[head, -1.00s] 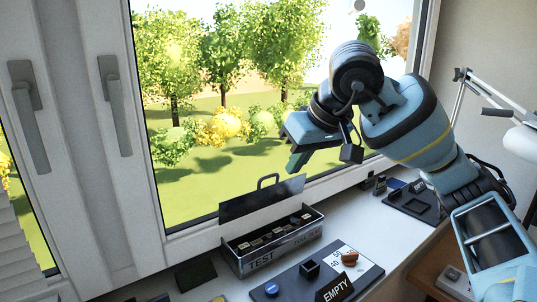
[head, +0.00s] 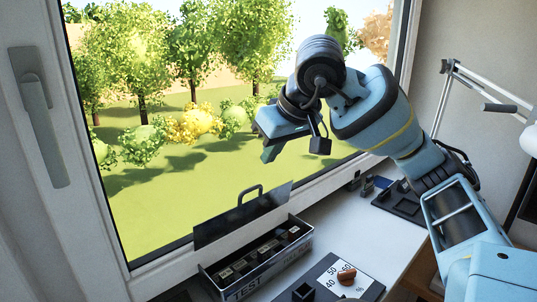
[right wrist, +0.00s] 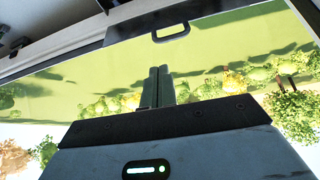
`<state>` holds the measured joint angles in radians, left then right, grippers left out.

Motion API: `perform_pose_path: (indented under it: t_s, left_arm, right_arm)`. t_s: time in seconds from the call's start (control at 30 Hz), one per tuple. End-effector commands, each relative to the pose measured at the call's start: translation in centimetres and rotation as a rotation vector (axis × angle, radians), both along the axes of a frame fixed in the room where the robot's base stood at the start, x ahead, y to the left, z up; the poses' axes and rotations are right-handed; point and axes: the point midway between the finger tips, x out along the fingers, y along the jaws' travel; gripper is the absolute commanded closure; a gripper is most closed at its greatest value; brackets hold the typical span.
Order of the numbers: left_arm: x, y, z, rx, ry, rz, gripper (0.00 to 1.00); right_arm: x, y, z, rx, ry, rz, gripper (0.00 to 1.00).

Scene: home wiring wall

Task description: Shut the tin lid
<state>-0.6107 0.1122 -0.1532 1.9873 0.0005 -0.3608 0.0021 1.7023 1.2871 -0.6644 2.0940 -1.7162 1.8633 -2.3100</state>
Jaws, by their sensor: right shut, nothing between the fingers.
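The tin (head: 298,250) is a long metal box marked TEST on the sill at the lower middle of the head view. Its dark lid (head: 240,218) stands up open along the window side, with a loop handle (head: 249,193) on its top edge. Small dark items sit inside the tin. My right gripper (head: 268,150) is shut and empty, above the lid and apart from it, in front of the window. In the right wrist view the shut fingers (right wrist: 158,72) point towards the lid (right wrist: 150,17) and its handle (right wrist: 172,36), with a gap between. My left gripper is out of view.
A dark board (head: 322,285) with a white number card and a brown piece lies right of the tin. A dark tray (head: 402,205) sits farther right on the sill. A window handle (head: 40,120) is at left, a lamp arm (head: 485,88) at right.

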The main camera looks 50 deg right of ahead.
Motion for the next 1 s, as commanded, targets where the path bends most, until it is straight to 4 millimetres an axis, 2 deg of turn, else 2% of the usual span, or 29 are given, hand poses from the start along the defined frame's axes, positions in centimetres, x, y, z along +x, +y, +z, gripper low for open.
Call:
perform_pose_path:
  t_s: [0.03, 0.2, 0.43, 0.6, 1.0]
  left_arm:
    - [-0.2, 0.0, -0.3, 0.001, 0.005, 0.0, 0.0]
    - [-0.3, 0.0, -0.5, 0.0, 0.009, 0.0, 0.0]
    - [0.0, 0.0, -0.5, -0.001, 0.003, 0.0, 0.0]
    - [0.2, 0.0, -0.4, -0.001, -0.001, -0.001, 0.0]
    - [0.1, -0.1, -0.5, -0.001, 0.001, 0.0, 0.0]
  right_arm:
    - [0.5, -0.1, -1.0, 0.0, 0.006, -0.002, 1.0]
    - [2.1, -0.3, -3.5, 0.0, 0.006, -0.002, 1.0]
    - [3.6, -0.5, -5.9, 0.0, 0.002, 0.0, 1.0]
    - [4.1, -0.6, -6.6, 0.0, 0.0, 0.0, 1.0]
    - [4.2, -0.6, -6.6, 0.0, -0.001, 0.0, 1.0]
